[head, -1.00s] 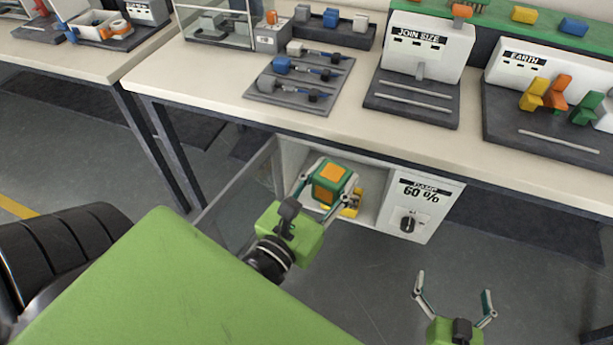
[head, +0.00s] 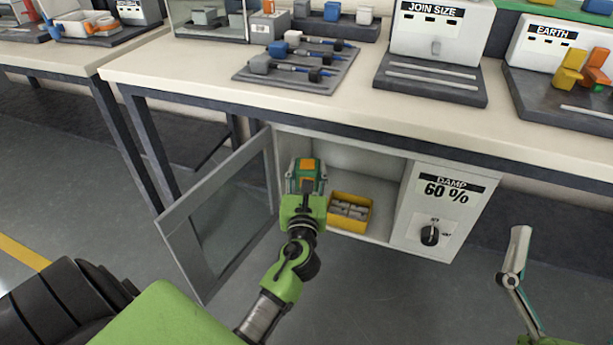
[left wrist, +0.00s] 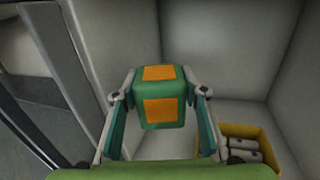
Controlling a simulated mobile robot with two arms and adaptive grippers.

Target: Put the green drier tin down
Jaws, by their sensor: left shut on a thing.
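The green drier tin (head: 307,168), with orange patches on its faces, is at the left side of the open cabinet (head: 352,160) under the bench. My left gripper (head: 306,182) is shut on it, with a finger on each side. In the left wrist view the tin (left wrist: 160,98) stands upright between the two fingers (left wrist: 160,120), with the cabinet's pale walls around it. I cannot tell whether its base touches the cabinet floor. My right gripper (head: 515,265) is partly in view at the lower right, away from the cabinet, and its opening is unclear.
A yellow bin (head: 366,206) with several grey pieces stands on the cabinet floor right of the tin. The glass door (head: 222,215) hangs open at the left. A damp panel (head: 447,190) reading 60 % with a dark knob is at the right.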

